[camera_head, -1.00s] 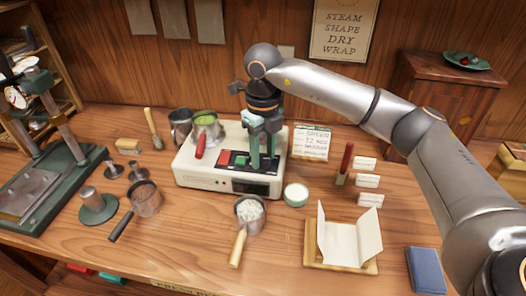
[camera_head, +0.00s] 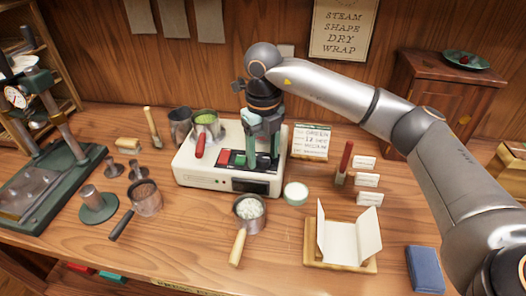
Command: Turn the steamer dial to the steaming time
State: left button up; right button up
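The steamer (camera_head: 205,170) is a cream box in the middle of the table. Red and green patches show on its top, and a dark panel (camera_head: 250,186) is on its front. I cannot make out the dial, which may be hidden by my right gripper. My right gripper (camera_head: 263,157) points down over the steamer's right part, its two green-grey fingers apart with a gap between them. I cannot tell whether they touch anything. A card (camera_head: 311,142) with handwriting, seemingly starting "GREEN", stands right of the steamer. My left gripper is not in view.
A metal cup (camera_head: 206,125) with green contents and a red handle stands on the steamer. A pan of white pieces (camera_head: 250,211) and a white-topped green tin (camera_head: 296,193) are in front. A folded paper on a tray (camera_head: 342,268) lies front right. A press (camera_head: 40,190) stands left.

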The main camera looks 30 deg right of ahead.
aim_at(263, 157)
jog(key=shift+o, duration=0.5)
notch_tip(263, 157, up, 12)
jog(key=shift+r+p, duration=0.25)
jog(key=shift+p, duration=0.1)
